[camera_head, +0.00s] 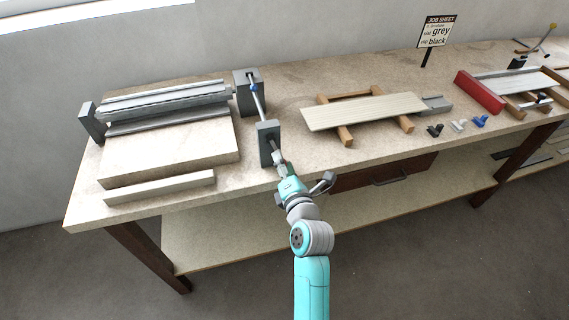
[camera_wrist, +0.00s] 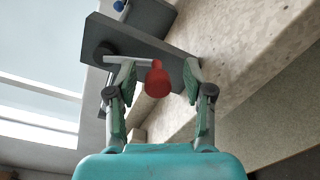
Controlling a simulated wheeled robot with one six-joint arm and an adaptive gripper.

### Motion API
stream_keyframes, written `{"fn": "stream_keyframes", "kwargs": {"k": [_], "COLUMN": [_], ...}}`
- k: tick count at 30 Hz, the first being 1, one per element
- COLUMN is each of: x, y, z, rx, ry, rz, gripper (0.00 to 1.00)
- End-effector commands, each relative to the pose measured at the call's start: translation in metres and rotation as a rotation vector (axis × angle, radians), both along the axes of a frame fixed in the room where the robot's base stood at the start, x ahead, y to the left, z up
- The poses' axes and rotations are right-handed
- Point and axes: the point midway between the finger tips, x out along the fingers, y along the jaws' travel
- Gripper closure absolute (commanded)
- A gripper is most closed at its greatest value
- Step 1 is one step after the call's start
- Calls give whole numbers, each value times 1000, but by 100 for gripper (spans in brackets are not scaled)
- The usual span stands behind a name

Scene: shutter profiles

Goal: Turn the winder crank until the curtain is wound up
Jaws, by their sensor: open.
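The winder crank's red knob (camera_wrist: 156,80) shows in the wrist view at the end of a pale crank arm (camera_wrist: 128,62). The arm comes off a dark grey bearing block (camera_wrist: 140,48). This block also stands at the bench's front edge in the head view (camera_head: 268,143). My gripper (camera_wrist: 160,70) is open, one finger on each side of the knob; I cannot tell whether either touches it. In the head view my gripper (camera_head: 282,168) is just in front of the block and largely hides the crank. The curtain's grey slats (camera_head: 165,100) lie along the roller at the left.
A shaft (camera_head: 258,100) runs from the front block to a rear block (camera_head: 248,92). A thick pale slab (camera_head: 170,155) and a pale bar (camera_head: 160,188) lie before the roller. A board on a wooden frame (camera_head: 365,110) stands right of the crank.

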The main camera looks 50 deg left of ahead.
Motion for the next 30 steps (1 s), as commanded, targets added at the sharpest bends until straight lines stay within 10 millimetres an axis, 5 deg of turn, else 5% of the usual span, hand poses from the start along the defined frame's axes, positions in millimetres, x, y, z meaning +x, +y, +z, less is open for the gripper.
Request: {"fn": "stream_keyframes", "kwargs": {"k": [18,30], "x": [-38,-45], "y": [-94,-110], "z": [4,5], "rx": [-2,-2], "ry": [2,2], "rz": [-4,-2], "gripper": [48,48]}}
